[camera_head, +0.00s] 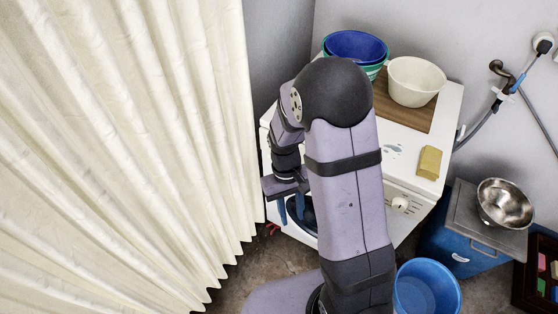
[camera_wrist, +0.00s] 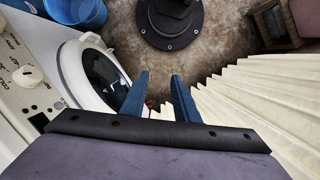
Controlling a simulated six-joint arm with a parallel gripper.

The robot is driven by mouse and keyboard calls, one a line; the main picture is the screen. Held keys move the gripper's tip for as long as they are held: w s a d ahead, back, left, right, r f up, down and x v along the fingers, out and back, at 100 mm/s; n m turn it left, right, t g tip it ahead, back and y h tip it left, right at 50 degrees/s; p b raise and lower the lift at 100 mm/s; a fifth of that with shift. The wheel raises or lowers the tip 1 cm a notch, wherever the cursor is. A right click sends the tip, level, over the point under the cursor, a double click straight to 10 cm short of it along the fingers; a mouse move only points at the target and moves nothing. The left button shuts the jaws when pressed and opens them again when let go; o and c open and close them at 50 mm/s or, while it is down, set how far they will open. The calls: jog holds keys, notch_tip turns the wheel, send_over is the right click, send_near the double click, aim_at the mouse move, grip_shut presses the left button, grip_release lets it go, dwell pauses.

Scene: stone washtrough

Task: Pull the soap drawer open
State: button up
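The white washing machine (camera_head: 440,118) stands against the back wall. Its control panel with a white knob (camera_head: 400,204) shows right of my arm. I cannot make out the soap drawer; my arm covers the panel's left part in the head view, and my gripper body covers the lower part of the wrist view. My gripper (camera_head: 291,208) points down in front of the machine's left side. Its blue fingers (camera_wrist: 159,98) are apart with nothing between them.
A cream curtain (camera_head: 120,150) hangs close left of my gripper. Blue and green bowls (camera_head: 355,47), a white basin (camera_head: 415,81) and a yellow sponge (camera_head: 429,163) sit on the machine. A blue bucket (camera_head: 427,290) and a metal bowl (camera_head: 505,204) on a blue cabinet (camera_head: 458,240) stand right.

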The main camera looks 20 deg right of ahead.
jog(key=w+r+n+t, duration=0.1)
jog(key=w+n, duration=0.1)
jog(key=w, duration=0.5)
jog(key=w+d+r+n+t, duration=0.1)
jog(key=w+n+t, duration=0.1)
jog(key=w, duration=0.5)
jog(key=w+r+n+t+h, duration=0.1)
jog(key=w+n, duration=0.3)
jog(key=w, duration=0.3)
jog(key=shift+w+d+r, duration=0.15)
jog(key=shift+w+d, duration=0.1)
jog(key=shift+w, duration=0.15)
notch_tip(320, 180, down, 7)
jog(key=p, duration=0.1)
jog(key=shift+w+d, duration=0.45)
grip_shut()
